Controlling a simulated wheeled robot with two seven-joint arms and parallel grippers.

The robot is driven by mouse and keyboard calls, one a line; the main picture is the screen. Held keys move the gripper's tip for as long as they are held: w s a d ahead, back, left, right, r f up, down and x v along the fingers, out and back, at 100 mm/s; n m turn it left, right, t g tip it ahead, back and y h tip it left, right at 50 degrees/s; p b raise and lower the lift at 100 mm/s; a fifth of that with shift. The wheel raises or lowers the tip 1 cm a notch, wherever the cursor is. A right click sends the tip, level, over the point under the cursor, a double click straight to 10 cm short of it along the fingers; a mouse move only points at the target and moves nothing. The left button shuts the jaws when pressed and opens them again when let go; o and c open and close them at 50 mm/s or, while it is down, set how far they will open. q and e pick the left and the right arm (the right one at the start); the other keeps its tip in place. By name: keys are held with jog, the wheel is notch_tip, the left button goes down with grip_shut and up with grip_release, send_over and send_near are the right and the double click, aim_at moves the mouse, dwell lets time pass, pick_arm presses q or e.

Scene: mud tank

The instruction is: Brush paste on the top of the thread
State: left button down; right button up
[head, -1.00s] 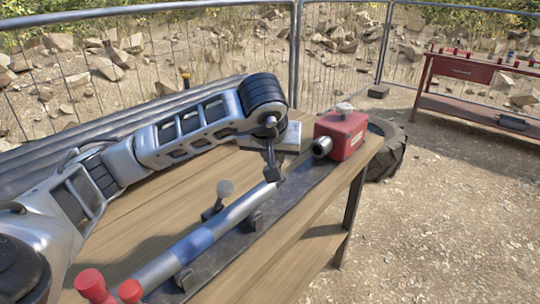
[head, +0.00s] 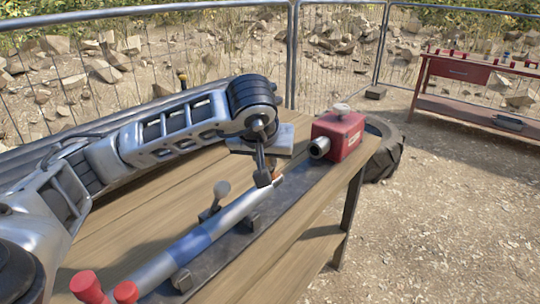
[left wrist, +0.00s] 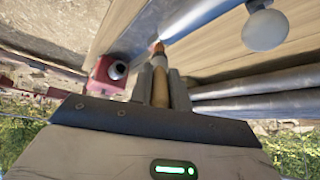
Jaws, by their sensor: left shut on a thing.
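A grey pipe (head: 228,217) with a blue band (head: 192,245) lies along a dark rail on the wooden table. Its far end shows a copper-brown patch (head: 278,179); I cannot tell whether this is thread, paste or the brush. My left gripper (head: 263,178) is just left of that end, pointing down. In the left wrist view its fingers (left wrist: 160,84) are shut on a brush (left wrist: 159,93) with a tan handle. The orange-brown brush tip (left wrist: 158,48) is at the pipe's side; contact is unclear. My right gripper is not in view.
A red block (head: 350,142) with a metal socket (head: 319,147) stands beyond the pipe's end. Red knobs (head: 88,286) stand at the near end. A red bench (head: 470,85) is far right.

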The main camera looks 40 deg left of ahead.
pick_arm(q)
jog(key=shift+s, duration=0.25)
jog(key=shift+w+f, duration=0.15)
jog(key=shift+w, duration=0.55)
jog(key=shift+s+b, duration=0.35)
jog(key=shift+s, duration=0.4)
jog(key=shift+w+r, duration=0.2)
jog(key=shift+w, duration=0.4)
jog(key=shift+w+f, duration=0.15)
jog(key=shift+w, duration=0.55)
